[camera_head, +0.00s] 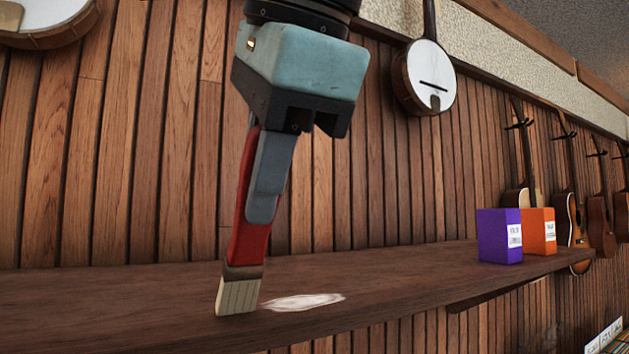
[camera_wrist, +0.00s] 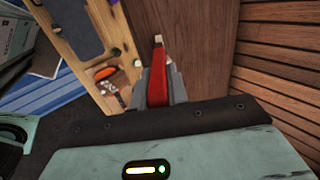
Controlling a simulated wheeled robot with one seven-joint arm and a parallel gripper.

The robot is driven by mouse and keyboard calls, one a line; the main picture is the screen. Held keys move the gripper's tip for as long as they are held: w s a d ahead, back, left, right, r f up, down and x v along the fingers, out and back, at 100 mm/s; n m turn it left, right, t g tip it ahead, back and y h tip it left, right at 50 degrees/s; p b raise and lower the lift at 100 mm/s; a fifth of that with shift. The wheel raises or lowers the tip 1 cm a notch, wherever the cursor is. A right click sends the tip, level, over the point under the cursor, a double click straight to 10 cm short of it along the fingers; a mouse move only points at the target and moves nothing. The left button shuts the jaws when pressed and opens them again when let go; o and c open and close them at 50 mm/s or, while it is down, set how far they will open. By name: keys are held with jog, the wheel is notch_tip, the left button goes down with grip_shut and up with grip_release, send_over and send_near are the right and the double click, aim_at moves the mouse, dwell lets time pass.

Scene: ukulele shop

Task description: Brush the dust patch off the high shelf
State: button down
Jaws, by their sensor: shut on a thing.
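My gripper (camera_head: 266,178) is shut on the red handle of a brush (camera_head: 250,205), which points down with a slight tilt. The brush's pale bristles (camera_head: 238,296) are at the surface of the wooden high shelf (camera_head: 400,272), near its front edge; I cannot tell whether they press on it. The whitish dust patch (camera_head: 304,302) lies on the shelf just right of the bristles. In the wrist view the red brush (camera_wrist: 157,80) shows between the fingers, its pale tip over the brown shelf (camera_wrist: 195,50).
A purple box (camera_head: 499,236) and an orange box (camera_head: 540,231) stand on the shelf toward its right end. A banjo (camera_head: 429,75) hangs on the slatted wall behind. Several guitars hang at the right. The shelf between dust and boxes is clear.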

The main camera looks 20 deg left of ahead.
jog(key=shift+w+d+b, duration=0.8)
jog(key=shift+w+d, duration=3.4)
jog(key=shift+d, duration=0.3)
jog(key=shift+s+a+p, duration=0.6)
jog(key=shift+s+a, duration=0.75)
jog(key=shift+s, duration=0.2)
jog(key=shift+s+a+p, duration=0.55)
jog(key=shift+s+a, duration=0.8)
jog(key=shift+s, duration=0.25)
jog(key=shift+s+a+p, duration=0.6)
jog(key=shift+s+a, duration=0.75)
jog(key=shift+s, duration=0.2)
notch_tip(320, 180, up, 2)
jog(key=shift+r+p, duration=0.15)
jog(key=shift+p, duration=0.95)
jog(key=shift+r, duration=1.85)
jog(key=shift+r, duration=1.5)
